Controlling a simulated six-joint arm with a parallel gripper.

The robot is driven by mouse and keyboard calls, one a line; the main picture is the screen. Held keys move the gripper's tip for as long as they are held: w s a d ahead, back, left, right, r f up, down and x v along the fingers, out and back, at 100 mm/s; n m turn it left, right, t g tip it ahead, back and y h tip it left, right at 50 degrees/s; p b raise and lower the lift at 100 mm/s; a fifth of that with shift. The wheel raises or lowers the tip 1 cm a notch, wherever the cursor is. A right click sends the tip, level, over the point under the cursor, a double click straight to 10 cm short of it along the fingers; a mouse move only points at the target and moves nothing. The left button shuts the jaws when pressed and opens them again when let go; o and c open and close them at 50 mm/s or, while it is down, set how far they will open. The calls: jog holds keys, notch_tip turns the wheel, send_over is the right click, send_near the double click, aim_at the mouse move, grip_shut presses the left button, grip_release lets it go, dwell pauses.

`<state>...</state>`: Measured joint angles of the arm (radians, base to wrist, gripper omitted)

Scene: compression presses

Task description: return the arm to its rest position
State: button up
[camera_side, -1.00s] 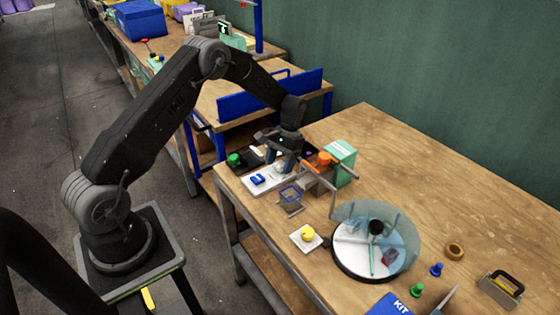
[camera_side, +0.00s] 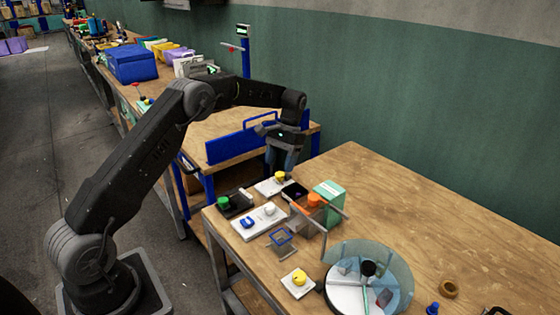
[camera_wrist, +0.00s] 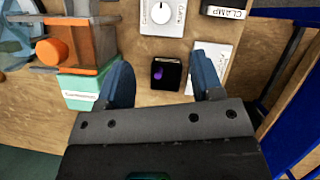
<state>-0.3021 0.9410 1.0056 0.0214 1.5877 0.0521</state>
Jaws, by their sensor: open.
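My gripper (camera_side: 281,166) hangs above the back left of the wooden table in the side view, pointing down. In the wrist view its two blue fingers (camera_wrist: 160,66) are spread apart with nothing held between them. A small black box with a purple mark (camera_wrist: 165,74) shows below, in the gap between the fingers. It also shows on the table in the side view (camera_side: 294,191), close to a white plate with a yellow knob (camera_side: 280,177).
A press with an orange knob (camera_side: 314,201) and a green-and-white box (camera_side: 329,190) stand beside the gripper. A white panel (camera_side: 260,222), a black unit with a green button (camera_side: 235,204) and a round clear-walled dish (camera_side: 350,294) are nearer. A blue-railed bench (camera_side: 230,148) stands behind.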

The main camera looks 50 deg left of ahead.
jog(key=s+d+r+m+t+y, duration=0.1)
jog(key=s+d+r+t, duration=0.1)
jog(key=s+d+r, duration=0.45)
jog(key=s+d+r+t, duration=0.2)
jog(key=s+r, duration=0.2)
jog(key=r, duration=0.5)
jog(key=s+d+m+t, duration=0.1)
jog(key=s+d+t, duration=0.2)
jog(key=s, duration=0.7)
jog(key=s+d+t, duration=0.3)
jog(key=s+d, duration=0.1)
jog(key=s, duration=0.6)
jog(key=shift+d+m, duration=0.25)
jog(key=shift+m, duration=0.15)
jog(key=shift+w+r, duration=0.1)
jog(key=shift+c, duration=0.2)
